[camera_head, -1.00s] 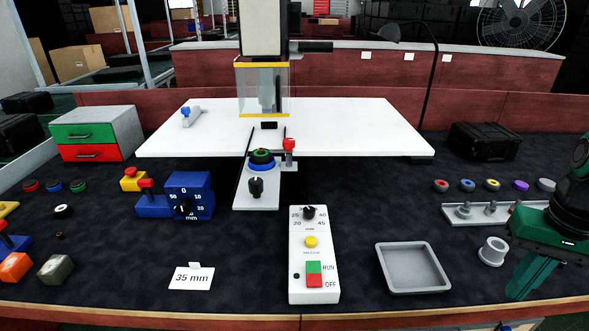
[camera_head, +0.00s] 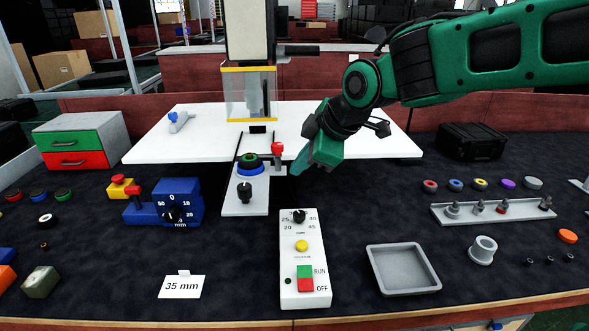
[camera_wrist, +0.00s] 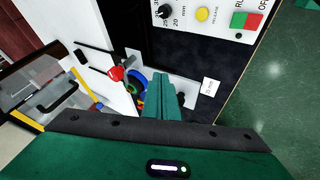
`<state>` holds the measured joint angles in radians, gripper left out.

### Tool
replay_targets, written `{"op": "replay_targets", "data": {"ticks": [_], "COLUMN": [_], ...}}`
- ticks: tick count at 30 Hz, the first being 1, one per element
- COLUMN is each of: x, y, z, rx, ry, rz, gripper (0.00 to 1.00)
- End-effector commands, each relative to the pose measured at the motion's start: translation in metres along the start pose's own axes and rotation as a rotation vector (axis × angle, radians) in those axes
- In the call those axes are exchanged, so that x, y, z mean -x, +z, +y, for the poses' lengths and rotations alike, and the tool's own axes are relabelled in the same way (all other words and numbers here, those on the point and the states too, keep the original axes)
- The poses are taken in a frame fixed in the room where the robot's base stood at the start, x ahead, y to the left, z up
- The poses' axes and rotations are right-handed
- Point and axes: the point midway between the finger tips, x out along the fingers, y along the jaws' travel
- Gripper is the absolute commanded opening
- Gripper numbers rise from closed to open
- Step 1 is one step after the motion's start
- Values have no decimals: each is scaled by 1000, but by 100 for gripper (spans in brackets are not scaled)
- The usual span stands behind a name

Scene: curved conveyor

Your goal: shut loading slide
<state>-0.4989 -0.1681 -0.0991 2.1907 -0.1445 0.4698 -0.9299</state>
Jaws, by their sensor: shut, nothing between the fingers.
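The loading slide (camera_head: 245,205) is a light grey plate pulled out toward the front from under the white press table (camera_head: 190,150). It carries a blue ring with a green and black round part (camera_head: 249,161), a black knob (camera_head: 244,192) and a red-topped post (camera_head: 277,152). Two dark rails run back from it toward the yellow-edged clear guard (camera_head: 249,95). My gripper (camera_head: 302,168) is shut and empty, just right of the red-topped post, pointing down and left. In the wrist view the shut green fingers (camera_wrist: 162,80) cover part of the slide; contact cannot be told.
A grey tray (camera_head: 403,290) and a peg rack (camera_head: 490,217) are to the right.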

Motion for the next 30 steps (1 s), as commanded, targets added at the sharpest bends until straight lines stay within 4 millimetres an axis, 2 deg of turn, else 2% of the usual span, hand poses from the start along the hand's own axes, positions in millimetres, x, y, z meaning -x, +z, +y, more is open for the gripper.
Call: {"op": "replay_targets", "data": {"ticks": [17,22,30], "x": [-96,-104,-110], "y": [3,3,3], "z": [1,24,35], "rx": [-6,-7,-5], "ry": [-2,0,-1], "rz": [-6,-4,-3], "gripper": [0,0,0]}}
